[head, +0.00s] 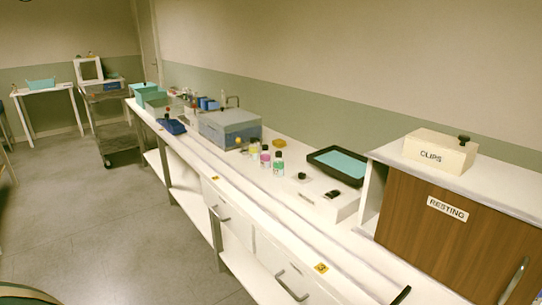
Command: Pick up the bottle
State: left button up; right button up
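Several small bottles stand in a group on the long white bench, right of a grey-blue box. One is a green-labelled bottle (278,167) with a dark cap. A pink bottle (265,161) stands close to its left. A pale yellowish bottle (254,149) stands behind them. All look upright. I cannot tell which one is the task's bottle. Neither of my grippers is in view, and nothing is seen touching the bottles.
The grey-blue box (229,128) stands left of the bottles. A black tray with a turquoise inside (340,164) lies to their right. A CLIPS box (438,151) sits on the brown RESTING cabinet (433,230). The floor (130,225) left of the bench (250,196) is clear.

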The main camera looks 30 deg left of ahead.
aim_at(265, 155)
jog(key=i+j+z, duration=0.25)
jog(key=j, duration=0.3)
jog(key=j+z, duration=0.2)
jog(key=j, duration=0.4)
jog(key=j+z, duration=0.25)
jog(key=j, duration=0.35)
jog(key=j+z, duration=0.2)
jog(key=j, duration=0.4)
jog(key=j+z, duration=0.25)
jog(key=j, duration=0.35)
jog(key=k+j+z, duration=0.25)
jog(key=j, duration=0.35)
jog(key=j+z, duration=0.2)
jog(key=j, duration=0.4)
